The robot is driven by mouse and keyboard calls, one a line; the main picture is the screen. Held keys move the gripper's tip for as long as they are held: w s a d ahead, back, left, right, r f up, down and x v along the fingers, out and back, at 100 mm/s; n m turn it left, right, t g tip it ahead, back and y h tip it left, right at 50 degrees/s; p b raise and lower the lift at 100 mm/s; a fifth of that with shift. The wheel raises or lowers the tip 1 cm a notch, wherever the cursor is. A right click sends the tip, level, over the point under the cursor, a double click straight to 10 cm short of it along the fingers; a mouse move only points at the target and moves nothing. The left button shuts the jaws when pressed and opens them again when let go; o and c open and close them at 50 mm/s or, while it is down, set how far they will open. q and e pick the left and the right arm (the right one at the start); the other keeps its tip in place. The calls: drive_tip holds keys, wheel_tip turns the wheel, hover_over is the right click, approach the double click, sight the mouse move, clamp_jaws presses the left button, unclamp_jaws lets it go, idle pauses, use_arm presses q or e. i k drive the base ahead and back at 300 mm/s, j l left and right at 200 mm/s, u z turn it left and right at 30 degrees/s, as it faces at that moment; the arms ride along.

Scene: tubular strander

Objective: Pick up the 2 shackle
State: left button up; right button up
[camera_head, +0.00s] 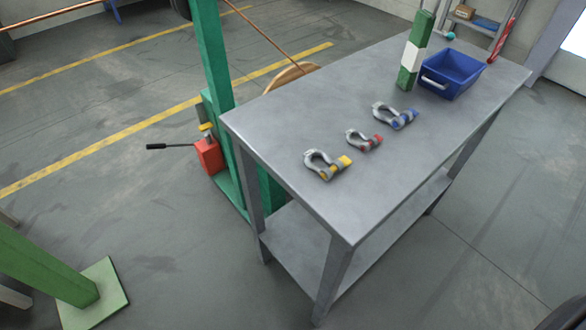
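Three grey shackles lie apart in a slanting row on the grey metal table (300,128). The one with the yellow pin (327,165) is nearest the table's near left end. The one with the red pin (364,139) is in the middle and looks smallest. The one with the blue pin (395,116) is farthest along, towards the blue bin. I cannot make out any number on them. Neither of my grippers is in view.
A blue bin (451,75) with a light handle stands at the table's far end, beside a green and white post (414,55). A green column (213,60) with a red jack-like unit (209,155) stands left of the table. The near tabletop is clear.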

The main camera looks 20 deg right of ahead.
sight(327, 173)
drive_tip(key=j+z, duration=0.3)
drive_tip(key=j, duration=0.35)
drive_tip(key=k+j+z, duration=0.15)
drive_tip(key=j+z, duration=0.2)
drive_tip(key=j, duration=0.3)
